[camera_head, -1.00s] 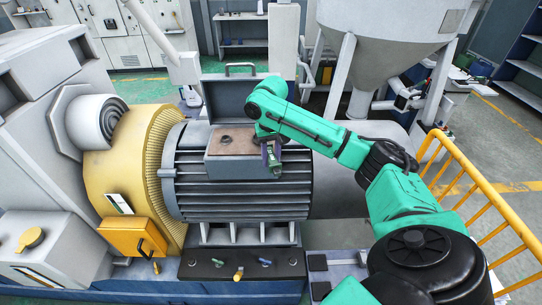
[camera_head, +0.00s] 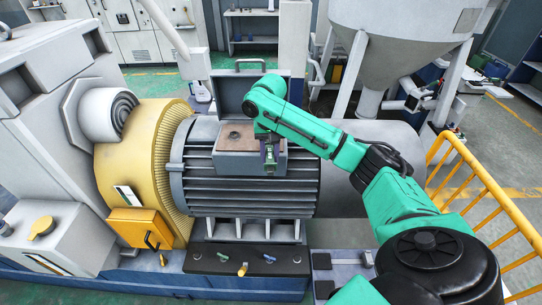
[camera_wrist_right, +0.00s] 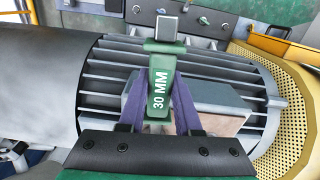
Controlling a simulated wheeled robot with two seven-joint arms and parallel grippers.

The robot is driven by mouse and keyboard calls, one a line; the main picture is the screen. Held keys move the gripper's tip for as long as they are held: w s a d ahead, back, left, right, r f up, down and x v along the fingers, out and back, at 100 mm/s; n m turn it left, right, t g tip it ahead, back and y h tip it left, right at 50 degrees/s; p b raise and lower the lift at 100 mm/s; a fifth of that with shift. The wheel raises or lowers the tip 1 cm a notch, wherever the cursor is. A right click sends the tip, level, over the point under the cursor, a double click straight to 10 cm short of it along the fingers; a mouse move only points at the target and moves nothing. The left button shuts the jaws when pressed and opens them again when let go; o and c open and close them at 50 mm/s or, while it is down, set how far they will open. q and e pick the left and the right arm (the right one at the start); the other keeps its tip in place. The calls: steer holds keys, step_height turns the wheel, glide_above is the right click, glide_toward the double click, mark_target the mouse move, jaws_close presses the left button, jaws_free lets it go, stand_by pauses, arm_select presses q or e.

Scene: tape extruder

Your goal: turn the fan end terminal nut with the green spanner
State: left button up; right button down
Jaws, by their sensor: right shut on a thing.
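My right gripper (camera_head: 268,150) is shut on the green spanner (camera_head: 270,160), over the right part of the fan motor's terminal box (camera_head: 222,166). In the right wrist view the spanner (camera_wrist_right: 160,80) stands between the two purple fingers of the gripper (camera_wrist_right: 160,108). The box's lid (camera_head: 245,97) stands open behind. The terminal nut cannot be made out. I cannot tell whether the spanner touches it. My left gripper is not in view.
The ribbed motor (camera_head: 250,195) lies under the box, beside a yellow perforated guard (camera_head: 140,160). A dark ledge (camera_head: 215,258) with several small fittings is in front. A yellow railing (camera_head: 490,195) stands at the right, and a grey hopper (camera_head: 390,40) behind.

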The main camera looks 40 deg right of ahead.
steer(key=shift+w+a+m, duration=0.75)
steer(key=shift+a+m, duration=0.15)
steer(key=shift+a, duration=0.1)
steer(key=shift+w+a+m, duration=0.85)
steer(key=shift+w+m, duration=0.1)
steer(key=shift+m, duration=0.05)
steer(key=shift+w+a+m, duration=0.35)
steer(key=shift+w+m, duration=0.2)
steer(key=shift+w+a+m, duration=0.35)
steer(key=shift+w+m, duration=0.2)
